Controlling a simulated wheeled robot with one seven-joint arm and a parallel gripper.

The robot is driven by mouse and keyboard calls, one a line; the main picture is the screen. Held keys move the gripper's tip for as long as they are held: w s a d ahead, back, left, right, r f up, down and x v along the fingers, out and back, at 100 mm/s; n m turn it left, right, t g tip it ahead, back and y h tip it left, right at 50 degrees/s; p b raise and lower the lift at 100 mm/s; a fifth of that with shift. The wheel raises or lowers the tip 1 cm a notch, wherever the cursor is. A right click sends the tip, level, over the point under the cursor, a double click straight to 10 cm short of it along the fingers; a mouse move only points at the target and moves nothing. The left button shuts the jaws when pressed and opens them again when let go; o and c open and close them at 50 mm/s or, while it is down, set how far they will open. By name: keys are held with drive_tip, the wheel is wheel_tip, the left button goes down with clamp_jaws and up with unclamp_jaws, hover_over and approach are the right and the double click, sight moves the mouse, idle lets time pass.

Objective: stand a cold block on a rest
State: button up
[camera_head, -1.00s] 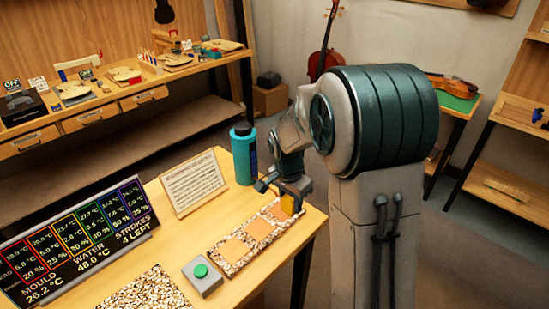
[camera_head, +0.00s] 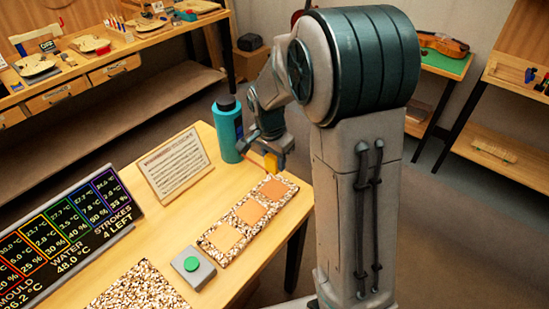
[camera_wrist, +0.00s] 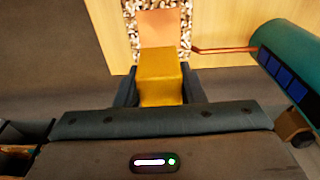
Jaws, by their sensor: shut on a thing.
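My gripper (camera_head: 268,158) is shut on a yellow-orange block (camera_head: 271,164) just beyond the far end of a speckled strip (camera_head: 211,239). The strip bears a row of three flat orange pads, the farthest (camera_head: 275,188) bare. In the wrist view the block (camera_wrist: 160,82) sits between the dark fingers, with an orange pad (camera_wrist: 160,27) and the speckled strip (camera_wrist: 130,8) beyond it. The block appears raised above the strip; the exact gap is hard to tell. Which surface is the rest, and whether the block is cold, cannot be told.
A teal bottle (camera_head: 228,130) stands close left of my gripper; a copper-coloured rod (camera_wrist: 225,50) reaches from its side towards the block. A printed card (camera_head: 173,165), a dark readout board (camera_head: 65,240), a green button (camera_head: 192,264) and a speckled mat (camera_head: 140,289) share the table.

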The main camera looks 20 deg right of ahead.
sight(271, 157)
wheel_tip(271, 157, down, 8)
drive_tip(key=b, duration=0.6)
drive_tip(key=shift+f, duration=0.2)
drive_tip(key=shift+f+b, duration=0.55)
drive_tip(key=shift+b, duration=0.15)
drive_tip(key=o, duration=1)
drive_tip(key=shift+r, duration=0.1)
drive_tip(key=shift+o, duration=0.2)
drive_tip(key=shift+r, duration=0.1)
drive_tip(key=r, duration=0.4)
drive_tip(key=a+r, duration=0.1)
drive_tip(key=r, duration=0.4)
drive_tip(key=s+r, duration=0.1)
drive_tip(key=r, duration=0.3)
drive_tip(key=shift+a+r, duration=0.15)
drive_tip(key=shift+r, duration=0.1)
